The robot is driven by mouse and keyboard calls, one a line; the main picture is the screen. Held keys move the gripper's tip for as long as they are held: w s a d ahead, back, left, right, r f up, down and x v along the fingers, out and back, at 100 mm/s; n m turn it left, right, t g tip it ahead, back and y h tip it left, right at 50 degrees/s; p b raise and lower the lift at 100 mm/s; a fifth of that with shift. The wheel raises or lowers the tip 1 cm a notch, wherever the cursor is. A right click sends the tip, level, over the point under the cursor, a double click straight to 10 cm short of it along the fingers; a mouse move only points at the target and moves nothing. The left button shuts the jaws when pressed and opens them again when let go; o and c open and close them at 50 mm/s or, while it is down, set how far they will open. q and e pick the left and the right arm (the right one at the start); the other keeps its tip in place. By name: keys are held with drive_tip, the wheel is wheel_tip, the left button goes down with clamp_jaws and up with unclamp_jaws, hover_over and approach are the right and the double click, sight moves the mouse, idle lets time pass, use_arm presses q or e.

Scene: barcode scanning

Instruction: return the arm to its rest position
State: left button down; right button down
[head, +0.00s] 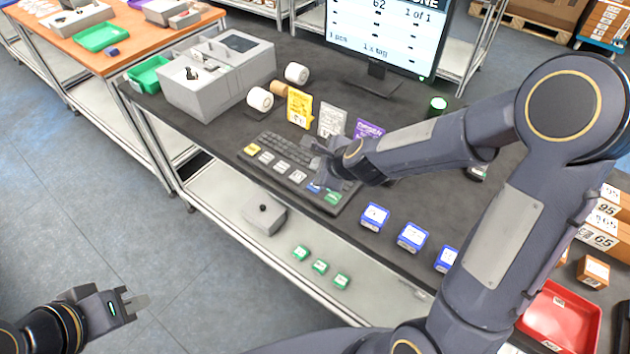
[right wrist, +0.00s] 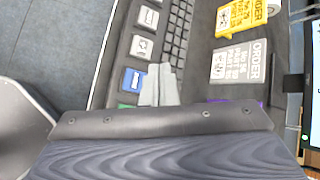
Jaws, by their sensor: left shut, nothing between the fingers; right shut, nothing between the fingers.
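My right arm reaches over the dark table from the right in the head view. Its gripper (head: 318,165) is shut and empty over the right part of the keyboard (head: 280,158). In the right wrist view the shut fingertips (right wrist: 160,85) are beside a blue key (right wrist: 132,80) of the keyboard; I cannot tell whether they touch it. My left gripper (head: 135,302) is shut and empty at the lower left, over the floor and away from the table.
Blue boxes (head: 375,216) sit along the table's front edge, and green ones (head: 320,266) on the lower shelf. Order cards (head: 299,107) stand behind the keyboard near the monitor (head: 385,35). A red tray (head: 562,315) is at the right. A grey box (head: 215,75) stands at the left.

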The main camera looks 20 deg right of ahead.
drive_tip(key=shift+f, duration=0.1)
idle(0.6)
drive_tip(key=s+d+r+n+y, duration=0.2)
drive_tip(key=s+r+n, duration=0.7)
drive_tip(key=s+d+n+g+h, duration=0.1)
drive_tip(key=s+d+n+g, duration=0.2)
drive_tip(key=s+n, duration=0.9)
drive_tip(key=s, duration=0.5)
drive_tip(key=shift+s+d+f, duration=0.15)
drive_tip(key=shift+s, duration=0.25)
